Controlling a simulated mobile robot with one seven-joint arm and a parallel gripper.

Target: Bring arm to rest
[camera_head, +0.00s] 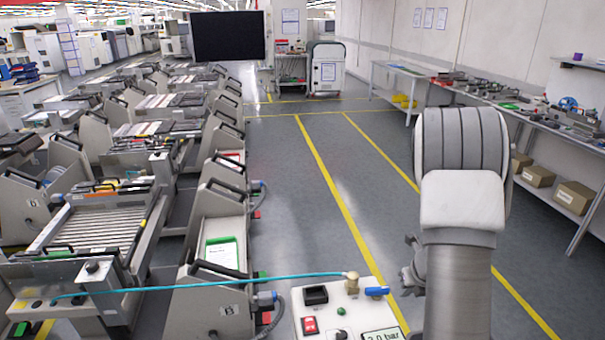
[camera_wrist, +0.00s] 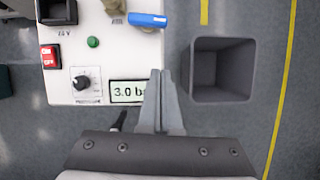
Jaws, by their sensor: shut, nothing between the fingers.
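My arm (camera_head: 460,200) rises at the right of the head view, bent, with its white and grey links in front of the aisle. My gripper (camera_wrist: 161,78) is in the wrist view, with its two grey fingers together and nothing between them. Its fingertips appear over the right edge of a white control panel (camera_wrist: 100,58), beside the display reading 3.0 bar. I cannot tell the height between them. In the head view the gripper's fingers are hidden or too unclear to make out.
The control panel also shows in the head view (camera_head: 325,318), with a teal hose (camera_head: 200,284) running left to a feeder trolley (camera_head: 95,235). A dark open bin (camera_wrist: 221,72) stands right of the panel. A workbench (camera_head: 540,115) lines the right wall. The yellow-lined aisle (camera_head: 290,190) is clear.

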